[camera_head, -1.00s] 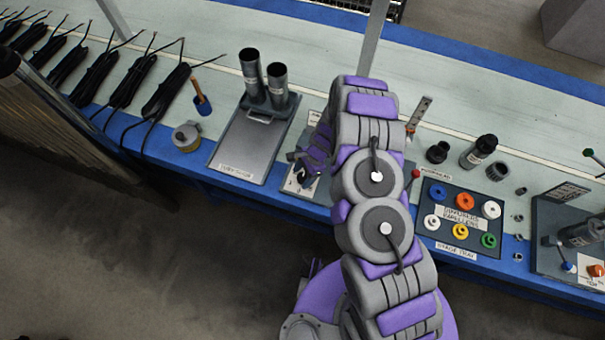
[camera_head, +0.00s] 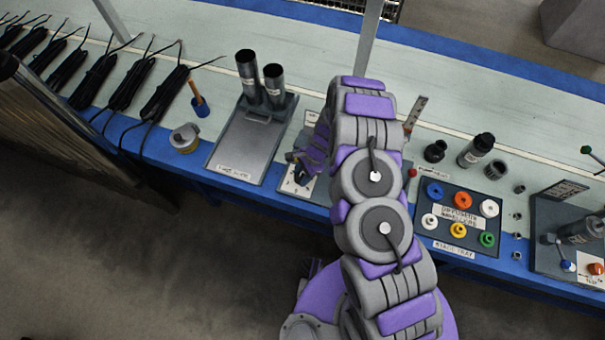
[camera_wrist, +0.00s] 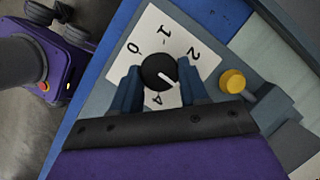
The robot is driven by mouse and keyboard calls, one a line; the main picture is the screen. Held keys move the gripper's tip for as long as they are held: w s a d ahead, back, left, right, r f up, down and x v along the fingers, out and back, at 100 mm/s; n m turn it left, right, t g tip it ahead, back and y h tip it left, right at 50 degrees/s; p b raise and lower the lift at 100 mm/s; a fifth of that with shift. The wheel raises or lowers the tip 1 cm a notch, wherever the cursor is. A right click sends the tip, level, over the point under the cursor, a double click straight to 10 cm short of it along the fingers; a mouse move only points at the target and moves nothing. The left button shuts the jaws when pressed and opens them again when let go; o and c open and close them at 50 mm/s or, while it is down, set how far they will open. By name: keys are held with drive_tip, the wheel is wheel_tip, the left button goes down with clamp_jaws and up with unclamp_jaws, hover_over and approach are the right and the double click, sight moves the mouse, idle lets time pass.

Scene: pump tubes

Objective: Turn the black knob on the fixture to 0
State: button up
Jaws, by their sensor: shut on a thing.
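The black knob (camera_wrist: 158,68) sits on a white dial plate (camera_wrist: 150,24) in the wrist view. Its white pointer line points to the lower right, away from the 0, which is at the upper left. The marks 0, 1, 2 and 4 show; the dial area by the pointer is covered by a finger. My gripper (camera_wrist: 161,74) is shut on the knob, one dark finger on each side. In the head view, my gripper (camera_head: 306,166) is low over the white dial plate (camera_head: 292,187); the knob is hidden there.
A yellow knob-like part (camera_wrist: 233,81) is close to the right finger. In the head view, a grey stand with two dark tubes (camera_head: 245,140) is left of my gripper. A tray of coloured rings (camera_head: 447,247) lies to the right, and the blue table edge (camera_head: 205,178) runs in front.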

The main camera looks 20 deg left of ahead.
drive_tip(key=shift+s+a+n, duration=0.15)
drive_tip(key=shift+n, duration=0.15)
